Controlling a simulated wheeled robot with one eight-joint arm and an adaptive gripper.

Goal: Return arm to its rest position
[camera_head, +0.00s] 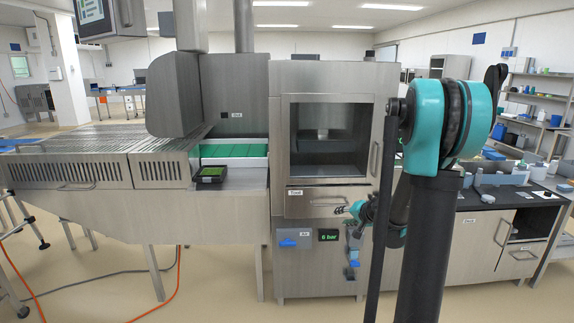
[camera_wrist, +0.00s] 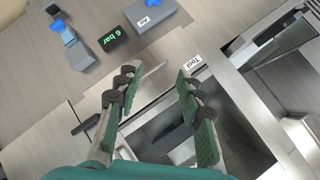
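My gripper (camera_head: 343,210) is in front of the sealer's tool drawer (camera_head: 306,203), at the height of its handle. In the wrist view its two green-padded fingers (camera_wrist: 156,80) stand apart with nothing held between them. The drawer's pale bar handle (camera_wrist: 151,76) shows between the fingertips; I cannot tell whether they touch it. The "Tool" label (camera_wrist: 193,62) lies just past the right finger. My teal and black arm hides part of the machine's right side in the head view.
The sealer's windowed door (camera_head: 328,135) is above the drawer. Below are a "6 bar" display (camera_head: 328,235) and a blue air valve (camera_head: 288,243). A tray conveyor (camera_head: 90,140) stands at the left. A dark-topped counter (camera_head: 500,195) with small items stands at the right.

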